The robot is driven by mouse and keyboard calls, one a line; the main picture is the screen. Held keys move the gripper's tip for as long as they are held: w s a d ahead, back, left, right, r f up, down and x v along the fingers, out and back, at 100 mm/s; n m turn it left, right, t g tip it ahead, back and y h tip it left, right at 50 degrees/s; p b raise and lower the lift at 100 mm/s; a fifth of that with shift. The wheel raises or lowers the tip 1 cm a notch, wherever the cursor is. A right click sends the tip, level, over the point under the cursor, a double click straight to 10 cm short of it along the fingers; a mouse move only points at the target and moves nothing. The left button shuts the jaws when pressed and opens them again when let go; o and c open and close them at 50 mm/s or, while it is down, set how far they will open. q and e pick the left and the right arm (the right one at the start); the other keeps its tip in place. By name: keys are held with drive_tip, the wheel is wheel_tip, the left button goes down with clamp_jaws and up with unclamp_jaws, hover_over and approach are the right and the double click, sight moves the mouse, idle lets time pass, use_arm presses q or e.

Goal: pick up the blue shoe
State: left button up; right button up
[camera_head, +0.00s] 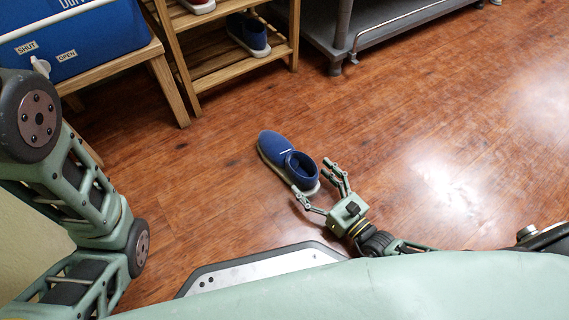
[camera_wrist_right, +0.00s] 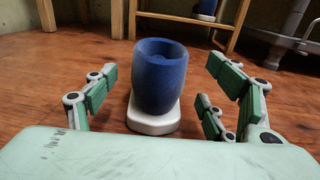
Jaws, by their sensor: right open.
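The blue shoe (camera_head: 287,160) lies on the wooden floor in the head view, its heel toward my right gripper and its toe pointing up and left. It has a white sole. My right gripper (camera_head: 318,184) is open, its fingers spread around the heel end. In the right wrist view the shoe (camera_wrist_right: 159,78) stands between the open fingers of the gripper (camera_wrist_right: 158,100), with gaps on both sides. My left arm shows at the left of the head view, but its gripper does not show.
A wooden rack (camera_head: 222,62) holds another dark blue shoe (camera_head: 248,34) and a red shoe at the top. A blue cooler (camera_head: 75,40) sits on a wooden stand at upper left. A grey wheeled cart (camera_head: 345,45) stands at the back. The floor at right is clear.

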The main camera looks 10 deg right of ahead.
sight(290, 157)
drive_tip(key=b+x, duration=0.2)
drive_tip(key=x, duration=0.3)
drive_tip(key=shift+w+a+f, duration=0.1)
drive_tip(key=shift+w+a, duration=0.15)
drive_tip(key=shift+w, duration=0.1)
drive_tip(key=shift+c, duration=0.4)
drive_tip(key=c, duration=1.3)
drive_tip(key=shift+c, duration=0.7)
drive_tip(key=shift+r, duration=0.25)
